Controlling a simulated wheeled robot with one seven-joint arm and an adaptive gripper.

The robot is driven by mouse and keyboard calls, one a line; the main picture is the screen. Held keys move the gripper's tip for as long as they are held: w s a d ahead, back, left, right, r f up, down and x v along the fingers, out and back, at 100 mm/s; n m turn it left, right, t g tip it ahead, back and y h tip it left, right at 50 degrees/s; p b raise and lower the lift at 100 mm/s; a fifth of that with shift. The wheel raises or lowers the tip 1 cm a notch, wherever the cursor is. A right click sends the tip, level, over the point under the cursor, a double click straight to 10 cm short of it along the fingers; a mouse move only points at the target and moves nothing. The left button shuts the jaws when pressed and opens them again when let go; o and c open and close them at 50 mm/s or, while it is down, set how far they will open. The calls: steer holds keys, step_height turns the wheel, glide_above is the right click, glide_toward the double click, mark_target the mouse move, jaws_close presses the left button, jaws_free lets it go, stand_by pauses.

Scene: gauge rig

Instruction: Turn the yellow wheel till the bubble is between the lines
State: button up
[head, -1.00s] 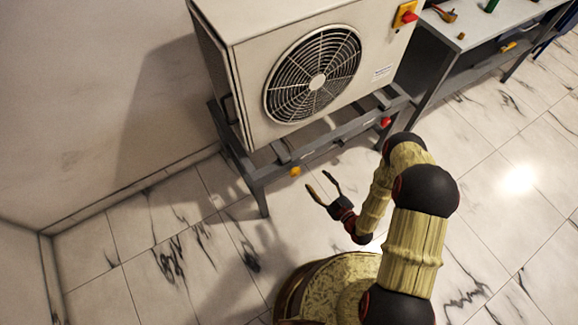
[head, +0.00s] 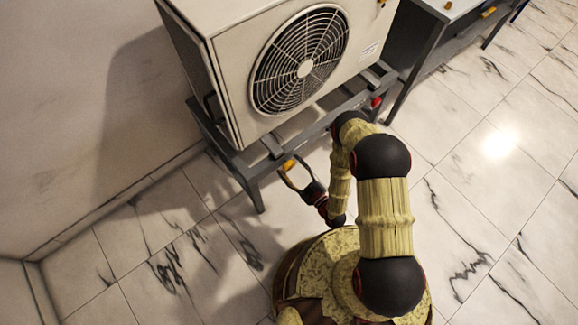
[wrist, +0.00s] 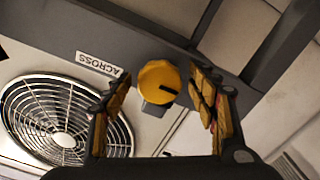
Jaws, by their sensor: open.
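The yellow wheel (head: 289,164) is a small round knob low on the grey stand under the fan unit. It also shows in the wrist view (wrist: 157,78), with a dark mark on its face. My gripper (head: 290,171) is open at the wheel. In the wrist view its fingers (wrist: 161,88) stand apart, one on each side of the wheel, with gaps visible; I cannot tell whether either touches it. The bubble and its lines are not visible in any view.
The fan unit (head: 225,60) sits on the grey stand (head: 247,163). A red knob (head: 376,101) is farther right on the stand. A bench (head: 448,10) stands at the upper right. The tiled floor is open at right.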

steer(key=shift+w+a, duration=0.3)
steer(key=shift+w, duration=0.2)
steer(key=c, duration=0.3)
steer(key=c, duration=0.8)
steer(key=shift+c, duration=0.5)
steer(key=shift+n, duration=0.4)
